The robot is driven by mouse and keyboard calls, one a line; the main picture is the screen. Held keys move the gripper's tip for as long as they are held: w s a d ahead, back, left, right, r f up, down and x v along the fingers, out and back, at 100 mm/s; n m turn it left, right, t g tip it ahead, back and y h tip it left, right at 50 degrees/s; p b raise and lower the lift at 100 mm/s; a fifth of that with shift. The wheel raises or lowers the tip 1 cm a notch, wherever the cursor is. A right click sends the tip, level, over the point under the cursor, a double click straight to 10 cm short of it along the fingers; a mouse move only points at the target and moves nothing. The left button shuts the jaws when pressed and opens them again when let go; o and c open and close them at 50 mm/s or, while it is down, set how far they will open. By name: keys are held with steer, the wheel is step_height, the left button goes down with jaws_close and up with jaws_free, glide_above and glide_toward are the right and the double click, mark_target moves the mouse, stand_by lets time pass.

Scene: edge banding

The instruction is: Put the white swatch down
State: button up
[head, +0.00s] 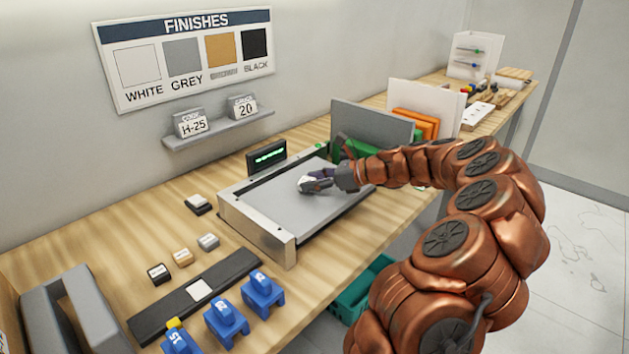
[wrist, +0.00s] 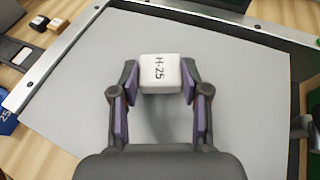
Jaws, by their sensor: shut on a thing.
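The white swatch (wrist: 160,73) is a small white block with "H-25" printed on its top. It sits between the two fingers of my gripper (wrist: 154,85), which are shut on it from both sides. In the head view, my gripper (head: 312,184) is over the grey panel (head: 290,210) lying in the metal-framed machine (head: 262,236). The swatch (head: 304,182) shows as a small white patch at the fingertips. A shadow lies on the panel below the gripper; I cannot tell whether the swatch touches the panel.
A finishes board (head: 185,60) and card shelf (head: 218,128) are on the wall.

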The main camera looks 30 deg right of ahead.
steer(key=shift+f, duration=0.25)
steer(key=shift+f, duration=0.1)
steer(key=o, duration=0.9)
steer(key=shift+o, duration=0.2)
